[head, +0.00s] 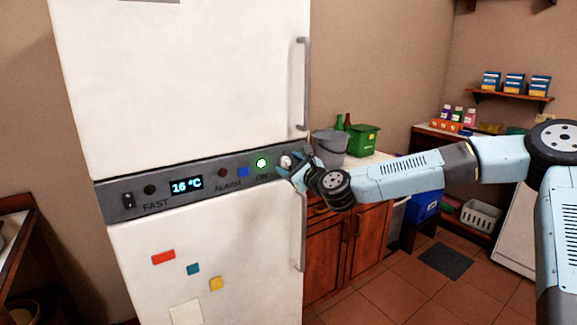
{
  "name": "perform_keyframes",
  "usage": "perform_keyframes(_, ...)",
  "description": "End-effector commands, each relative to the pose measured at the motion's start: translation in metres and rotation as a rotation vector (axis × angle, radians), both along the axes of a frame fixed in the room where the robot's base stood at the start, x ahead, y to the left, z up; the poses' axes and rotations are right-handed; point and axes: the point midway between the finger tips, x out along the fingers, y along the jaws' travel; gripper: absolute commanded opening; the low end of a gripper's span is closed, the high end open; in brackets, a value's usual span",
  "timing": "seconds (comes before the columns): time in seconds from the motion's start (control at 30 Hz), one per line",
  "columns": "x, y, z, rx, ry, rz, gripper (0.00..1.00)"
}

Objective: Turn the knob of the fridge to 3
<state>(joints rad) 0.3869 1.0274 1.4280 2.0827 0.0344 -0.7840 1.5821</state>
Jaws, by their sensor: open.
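The white fridge (190,90) stands at the left of the head view. A grey control panel (215,178) runs across its middle, with a lit display (187,185) reading 16 °C, a switch, small dark lights, a blue square and a lit green light (261,162). A pale round knob (286,161) sits near the panel's right end. My gripper (288,174) is open right at the knob, its fingers beside it. I cannot tell whether they touch it. The knob's markings and setting are too small or hidden to read.
A wooden counter (350,240) with a grey bucket (330,147) and a green bin (361,139) stands behind my arm. The tiled floor in front is clear, apart from a dark mat (446,261).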

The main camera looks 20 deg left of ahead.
Motion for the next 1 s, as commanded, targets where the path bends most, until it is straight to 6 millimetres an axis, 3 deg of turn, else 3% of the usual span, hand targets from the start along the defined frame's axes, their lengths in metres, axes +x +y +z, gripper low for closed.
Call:
perform_keyframes(0.17, -0.007, -0.01, 0.0, 0.0, 0.0, -0.001, 0.63)
perform_keyframes(0.73, -0.071, -0.087, -0.001, 0.0, 0.0, -0.001, 0.63)
perform_keyframes(1.0, -0.086, -0.103, -0.001, 0.0, 0.0, 0.0, 0.63)
